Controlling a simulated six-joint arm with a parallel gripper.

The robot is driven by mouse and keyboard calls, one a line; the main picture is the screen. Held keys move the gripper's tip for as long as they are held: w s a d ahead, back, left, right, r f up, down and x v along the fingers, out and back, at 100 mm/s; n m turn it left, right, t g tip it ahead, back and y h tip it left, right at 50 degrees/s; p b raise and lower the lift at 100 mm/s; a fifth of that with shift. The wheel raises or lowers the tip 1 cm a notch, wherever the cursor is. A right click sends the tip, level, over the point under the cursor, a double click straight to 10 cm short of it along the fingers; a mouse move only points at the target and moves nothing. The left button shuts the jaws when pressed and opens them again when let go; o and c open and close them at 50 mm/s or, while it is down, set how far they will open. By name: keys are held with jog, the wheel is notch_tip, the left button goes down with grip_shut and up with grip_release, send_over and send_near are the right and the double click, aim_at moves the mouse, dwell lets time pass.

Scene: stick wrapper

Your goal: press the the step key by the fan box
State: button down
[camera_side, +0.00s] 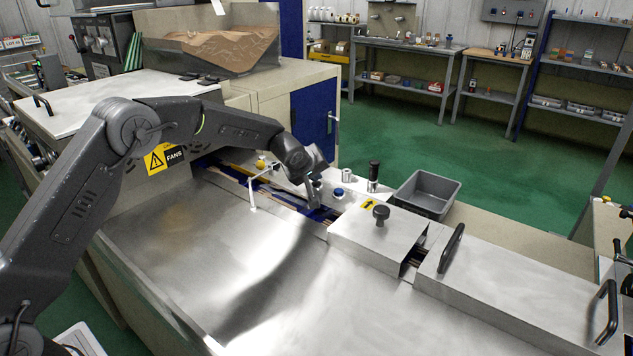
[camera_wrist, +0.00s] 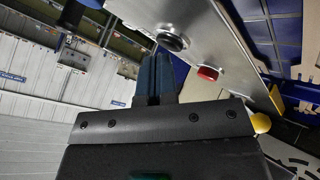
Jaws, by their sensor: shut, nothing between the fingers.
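My gripper (camera_side: 314,203) points down over the button rail beside the blue channel; its fingers are together and empty. In the wrist view the fingertips (camera_wrist: 157,54) are close beside a black round button (camera_wrist: 173,41) in a metal ring; I cannot tell whether they touch. A red button (camera_wrist: 208,73) and a yellow knob (camera_wrist: 261,123) sit farther along this rail. The yellow knob also shows in the side view (camera_side: 261,162). No marking shows which button is the step key.
A blue knob (camera_side: 338,193) and an upright black handle (camera_side: 373,171) stand right of the gripper. A metal cover with a black knob (camera_side: 381,213) and a grey bin (camera_side: 424,192) lie farther right. A bare steel top (camera_side: 200,250) spreads in front.

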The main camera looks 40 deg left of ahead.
aim_at(314, 183)
dwell(0.3)
jog(key=shift+r, duration=0.85)
jog(key=shift+r, duration=0.15)
jog(key=shift+r, duration=2.4)
dwell(0.5)
notch_tip(314, 183, up, 4)
jog(key=shift+f, duration=0.1)
jog(key=shift+f, duration=4.45)
